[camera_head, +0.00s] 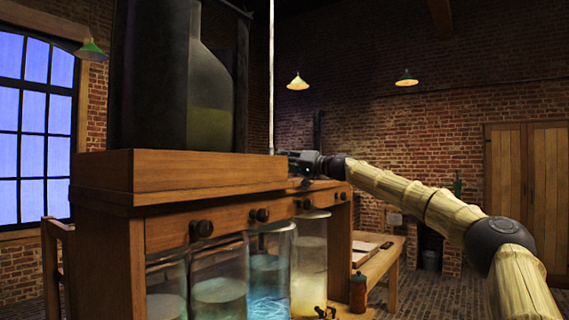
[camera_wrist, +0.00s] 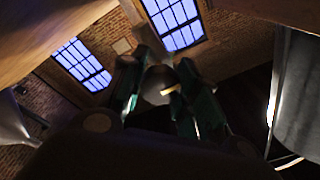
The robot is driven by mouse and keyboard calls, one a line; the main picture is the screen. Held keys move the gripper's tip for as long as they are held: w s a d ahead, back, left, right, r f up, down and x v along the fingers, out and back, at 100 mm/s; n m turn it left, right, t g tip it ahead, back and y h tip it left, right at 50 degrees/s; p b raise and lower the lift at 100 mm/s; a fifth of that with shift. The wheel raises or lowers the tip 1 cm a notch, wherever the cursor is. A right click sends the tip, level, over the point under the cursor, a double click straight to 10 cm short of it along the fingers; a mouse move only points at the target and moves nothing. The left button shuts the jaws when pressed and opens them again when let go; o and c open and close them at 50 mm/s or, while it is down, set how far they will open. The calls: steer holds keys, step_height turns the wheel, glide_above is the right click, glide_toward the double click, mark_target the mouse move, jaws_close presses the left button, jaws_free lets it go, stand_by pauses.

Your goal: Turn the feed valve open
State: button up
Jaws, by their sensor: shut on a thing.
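My gripper (camera_head: 292,160) is at the right end of the wooden box top of the jar cabinet, above its row of dark knobs. In the wrist view my gripper (camera_wrist: 163,92) has its two greenish fingers on either side of a dark round knob (camera_wrist: 156,80) with a pale mark, and is shut on it. This knob appears to be the feed valve. In the head view the held knob is hidden by the gripper and box edge. How far it is turned cannot be told.
The wooden cabinet (camera_head: 105,230) carries a large dark tank (camera_head: 155,80). Glass jars with liquid, one glowing blue (camera_head: 270,270) and one yellowish (camera_head: 309,265), stand below the knobs. A side table (camera_head: 375,262) stands behind, with a reddish bottle (camera_head: 358,292) near it.

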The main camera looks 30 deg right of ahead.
steer(key=o, duration=1.1)
steer(key=shift+d+f, duration=0.1)
steer(key=shift+d, duration=0.15)
steer(key=shift+a, duration=0.1)
steer(key=shift+s, duration=0.15)
steer(key=shift+v, duration=5.9)
steer(key=shift+f, duration=0.1)
